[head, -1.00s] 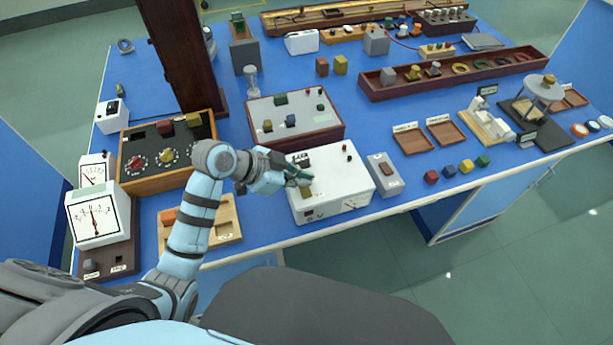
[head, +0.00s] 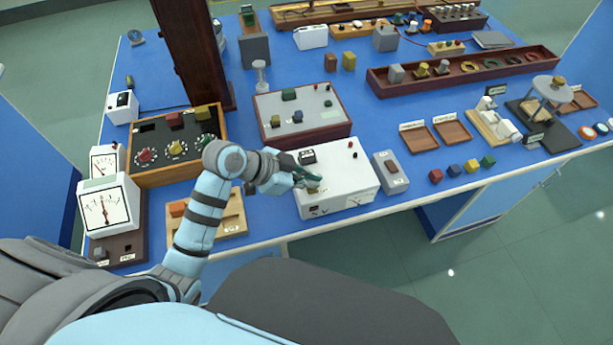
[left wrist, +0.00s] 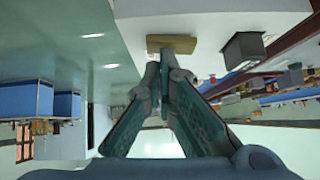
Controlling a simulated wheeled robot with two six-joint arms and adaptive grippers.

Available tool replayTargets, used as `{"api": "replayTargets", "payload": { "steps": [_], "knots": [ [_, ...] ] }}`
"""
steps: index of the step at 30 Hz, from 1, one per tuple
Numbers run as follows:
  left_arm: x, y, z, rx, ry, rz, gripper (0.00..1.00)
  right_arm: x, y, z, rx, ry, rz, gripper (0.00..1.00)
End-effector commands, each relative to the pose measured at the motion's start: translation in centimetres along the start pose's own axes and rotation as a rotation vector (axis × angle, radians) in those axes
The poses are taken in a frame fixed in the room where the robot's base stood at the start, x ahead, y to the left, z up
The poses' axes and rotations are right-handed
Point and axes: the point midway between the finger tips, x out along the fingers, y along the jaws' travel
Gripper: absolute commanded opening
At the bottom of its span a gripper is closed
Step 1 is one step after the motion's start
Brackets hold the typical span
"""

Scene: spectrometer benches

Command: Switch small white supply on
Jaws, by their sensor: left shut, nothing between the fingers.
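The small white supply (head: 358,183) is a white box at the front edge of the blue bench in the head view. A dark block (head: 307,157) stands on its top at the back left. Two small terminals, one red (head: 351,143), are at its back right. My left gripper (head: 316,178) is shut and empty over the left part of its top. In the left wrist view the closed fingertips (left wrist: 168,56) are close to a tan-yellow switch (left wrist: 171,42) on the white face; I cannot tell whether they touch. A dark grey block (left wrist: 243,47) is beside it. My right gripper is not in view.
A grey switch box (head: 391,175) stands right of the supply, and a grey-topped panel (head: 325,104) behind it. A dial box (head: 168,140), meters (head: 107,203) and a wooden tray (head: 232,222) are on the left. Small coloured cubes (head: 454,170) lie to the right.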

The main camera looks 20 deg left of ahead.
Motion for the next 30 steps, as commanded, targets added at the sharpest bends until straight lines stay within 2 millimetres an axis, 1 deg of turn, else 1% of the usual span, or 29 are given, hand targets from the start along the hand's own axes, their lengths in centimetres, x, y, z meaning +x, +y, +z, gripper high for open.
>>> {"api": "replayTargets", "payload": {
  "steps": [2,5,10,11,12,18,21,25,30],
  "knots": [
    [-0.4,0.0,-0.3,0.0,0.0,-0.001,0.0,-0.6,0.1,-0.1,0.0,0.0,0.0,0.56],
    [-1.3,0.0,-1.2,-0.002,0.0,-0.002,0.0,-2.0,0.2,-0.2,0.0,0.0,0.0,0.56],
    [-4.0,0.0,-3.6,-0.008,-0.002,-0.006,0.0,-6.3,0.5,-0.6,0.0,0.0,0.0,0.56],
    [-4.5,-0.1,-3.0,-0.004,-0.004,-0.01,0.0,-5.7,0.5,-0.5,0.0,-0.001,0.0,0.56],
    [-5.3,0.0,-2.8,-0.002,-0.005,-0.011,0.0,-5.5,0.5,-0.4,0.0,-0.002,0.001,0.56],
    [-9.8,0.3,-2.5,-0.002,-0.007,-0.01,0.0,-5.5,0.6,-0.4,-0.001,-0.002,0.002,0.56],
    [-11.5,0.4,-2.5,-0.003,-0.005,-0.01,0.0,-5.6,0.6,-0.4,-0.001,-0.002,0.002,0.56],
    [-12.7,0.5,-2.6,-0.005,-0.003,-0.008,0.0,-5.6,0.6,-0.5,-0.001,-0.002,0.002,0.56],
    [-13.1,0.6,-2.6,-0.008,-0.001,-0.006,0.0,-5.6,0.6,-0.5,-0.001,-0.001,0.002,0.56]
  ]
}}
